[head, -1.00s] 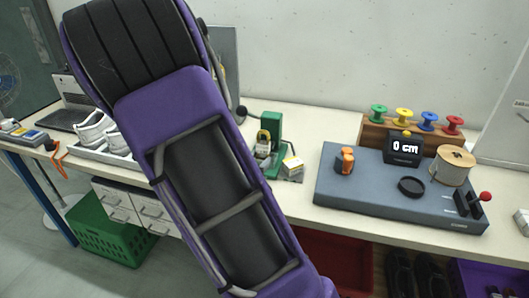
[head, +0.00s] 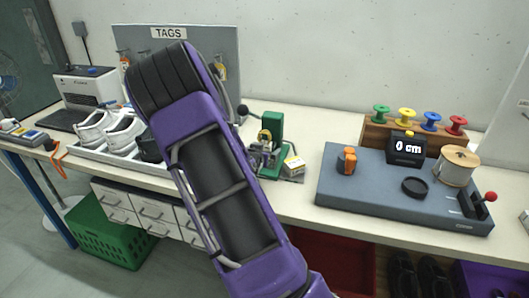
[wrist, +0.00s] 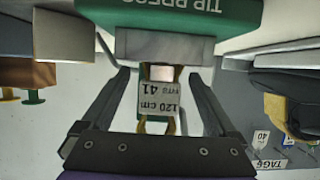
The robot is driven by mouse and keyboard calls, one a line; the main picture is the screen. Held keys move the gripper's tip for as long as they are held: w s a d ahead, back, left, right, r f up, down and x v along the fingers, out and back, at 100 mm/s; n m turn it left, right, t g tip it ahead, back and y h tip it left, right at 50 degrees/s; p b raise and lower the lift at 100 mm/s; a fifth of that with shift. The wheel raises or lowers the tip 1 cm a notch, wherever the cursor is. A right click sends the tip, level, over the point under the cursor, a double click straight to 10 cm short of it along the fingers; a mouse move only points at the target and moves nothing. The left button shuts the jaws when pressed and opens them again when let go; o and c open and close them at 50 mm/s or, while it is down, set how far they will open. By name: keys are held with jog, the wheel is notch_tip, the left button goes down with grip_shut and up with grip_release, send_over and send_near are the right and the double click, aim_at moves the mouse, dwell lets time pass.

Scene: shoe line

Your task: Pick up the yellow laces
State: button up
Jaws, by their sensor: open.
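The yellow laces (head: 265,134) are at the green tip press (head: 272,128) on the bench. In the wrist view, parts of the yellow laces (wrist: 171,126) show around a white label (wrist: 160,100) reading 120 cm, EU 41. My gripper (wrist: 158,76) is open, with one finger on each side of the labelled bundle and a visible gap to both. The tip press (wrist: 170,17) is just beyond the fingertips. In the head view my purple arm hides the gripper.
A small yellow-and-white box (head: 293,165) stands right of the press. A grey measuring station (head: 335,190) with an orange clip, a display and a cord spool is further right. A rack (head: 375,133) of coloured spools is behind it. White shoes (head: 95,127) stand on the left.

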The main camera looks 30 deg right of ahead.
grip_shut()
dwell(0.5)
jog(key=shift+r, duration=0.1)
